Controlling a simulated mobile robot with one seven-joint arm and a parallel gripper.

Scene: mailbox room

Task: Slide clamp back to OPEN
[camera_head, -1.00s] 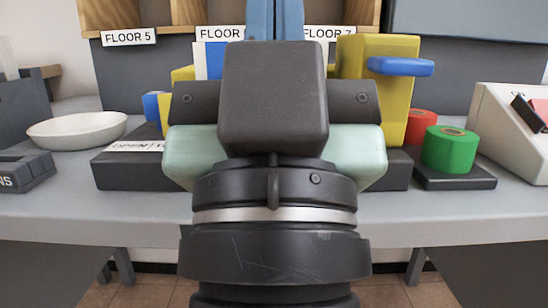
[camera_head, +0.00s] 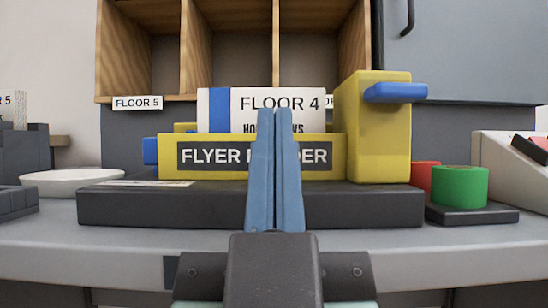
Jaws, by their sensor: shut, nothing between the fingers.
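The flyer holder has a dark flat base (camera_head: 330,208) on the counter and a yellow front bar (camera_head: 212,172) lettered as a flyer holder, partly hidden by my fingers. A tall yellow block (camera_head: 378,140) with a blue tab (camera_head: 396,93) stands on the base's right side. I cannot tell for sure which part is the clamp. A white FLOOR 4 flyer stack (camera_head: 235,112) with a blue stripe stands behind the bar. A blue piece (camera_head: 150,151) sticks out at the bar's left end. My gripper (camera_head: 274,115), with blue fingers, is shut and empty before the bar's middle.
A green roll (camera_head: 460,187) on a black base and a red roll (camera_head: 424,176) stand to the right. A white dish (camera_head: 70,182) lies to the left. A wooden pigeonhole shelf (camera_head: 150,50) is behind. A flat white label (camera_head: 150,183) on the base is unreadable.

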